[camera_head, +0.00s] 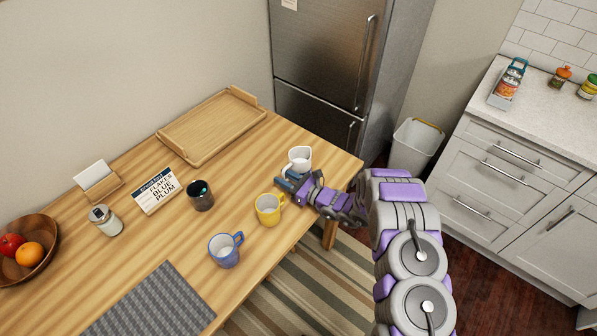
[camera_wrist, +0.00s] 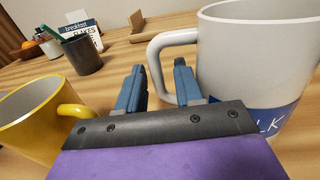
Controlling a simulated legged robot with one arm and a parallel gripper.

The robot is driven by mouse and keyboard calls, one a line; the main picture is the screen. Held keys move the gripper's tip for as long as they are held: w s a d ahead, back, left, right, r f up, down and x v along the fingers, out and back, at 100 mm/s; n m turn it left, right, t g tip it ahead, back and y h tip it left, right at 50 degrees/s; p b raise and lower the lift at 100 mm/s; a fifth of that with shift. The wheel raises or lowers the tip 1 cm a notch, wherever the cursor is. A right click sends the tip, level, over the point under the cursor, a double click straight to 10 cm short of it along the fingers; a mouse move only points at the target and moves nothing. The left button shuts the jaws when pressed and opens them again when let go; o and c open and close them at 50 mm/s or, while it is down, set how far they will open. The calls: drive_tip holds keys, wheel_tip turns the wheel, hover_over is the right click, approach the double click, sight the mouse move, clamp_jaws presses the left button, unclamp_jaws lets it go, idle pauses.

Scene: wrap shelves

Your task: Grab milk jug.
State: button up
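The milk jug (camera_head: 299,158) is a white vessel near the right end of the wooden table. In the wrist view the jug (camera_wrist: 250,70) is large at the right, upright, with a blue label ending in "LK" and its handle pointing left. My gripper (camera_head: 285,178) is low over the table beside the jug. In the wrist view my gripper (camera_wrist: 160,75) is open, with its two blue fingers apart. The right finger is close to the jug's handle; I cannot tell whether they touch.
A yellow mug (camera_head: 268,211) stands close by my gripper, at the left in the wrist view (camera_wrist: 35,120). A wooden tray (camera_head: 255,98) lies at the back. The table's right edge is near.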

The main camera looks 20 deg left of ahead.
drive_tip(key=shift+a, duration=0.3)
drive_tip(key=shift+c, duration=0.6)
clamp_jaws()
idle(0.6)
